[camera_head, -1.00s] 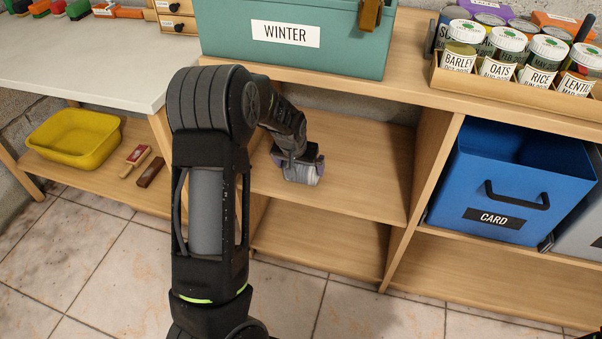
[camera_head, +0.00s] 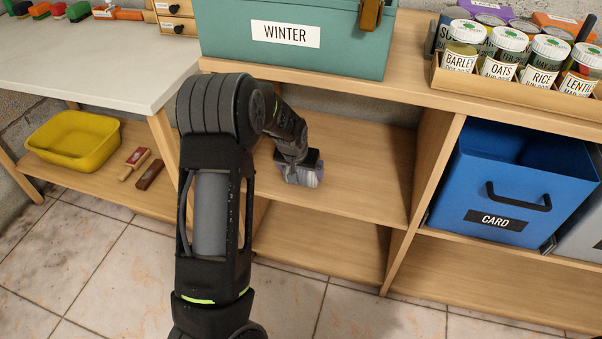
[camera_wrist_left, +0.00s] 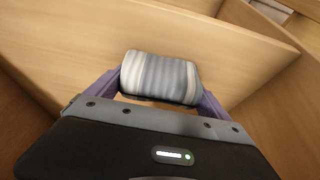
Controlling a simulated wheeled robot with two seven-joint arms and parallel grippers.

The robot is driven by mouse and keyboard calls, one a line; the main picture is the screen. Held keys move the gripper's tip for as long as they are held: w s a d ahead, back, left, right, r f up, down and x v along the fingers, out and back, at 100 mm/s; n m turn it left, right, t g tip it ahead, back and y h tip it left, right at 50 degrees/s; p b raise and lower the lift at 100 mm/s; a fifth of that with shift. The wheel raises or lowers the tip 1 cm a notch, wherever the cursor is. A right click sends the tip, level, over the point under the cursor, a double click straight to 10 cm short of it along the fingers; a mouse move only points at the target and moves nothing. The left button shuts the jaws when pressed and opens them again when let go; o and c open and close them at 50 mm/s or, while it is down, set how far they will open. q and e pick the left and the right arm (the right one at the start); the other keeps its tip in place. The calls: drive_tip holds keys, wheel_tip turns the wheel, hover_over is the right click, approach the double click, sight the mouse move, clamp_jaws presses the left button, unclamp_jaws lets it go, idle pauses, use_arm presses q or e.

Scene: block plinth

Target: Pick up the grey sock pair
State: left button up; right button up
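The grey sock pair (camera_head: 302,175) is a striped grey roll at the upper shelf board under the teal box. In the left wrist view, the sock pair (camera_wrist_left: 160,77) lies crosswise between the two purple fingers. My left gripper (camera_head: 304,172) reaches in from the left and points down at the shelf. In the wrist view the left gripper (camera_wrist_left: 161,92) has a finger against each end of the roll and is shut on it. I cannot tell whether the roll still touches the board. My right gripper is not in view.
The shelf board (camera_head: 365,185) is otherwise bare. An upright divider (camera_head: 432,165) stands to its right, then a blue CARD bin (camera_head: 510,185). The teal WINTER box (camera_head: 300,55) and labelled jars (camera_head: 497,60) stand above. A yellow tub (camera_head: 75,140) sits at left.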

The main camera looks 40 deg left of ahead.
use_arm(q)
drive_tip(key=c, duration=0.7)
drive_tip(key=shift+c, duration=0.2)
drive_tip(key=shift+r, duration=0.15)
drive_tip(key=shift+r+p, duration=0.3)
drive_tip(key=shift+r, duration=0.2)
drive_tip(key=p+v, duration=0.1)
drive_tip(key=v, duration=0.1)
drive_tip(key=shift+r, duration=0.3)
drive_tip(key=s+d+p, duration=0.2)
drive_tip(key=s+d, duration=0.1)
drive_tip(key=s, duration=0.5)
drive_tip(key=s+d+p, duration=0.2)
drive_tip(key=s, duration=0.6)
drive_tip(key=shift+s+d, duration=0.2)
drive_tip(key=shift+d, duration=0.2)
drive_tip(key=shift+w+f, duration=0.1)
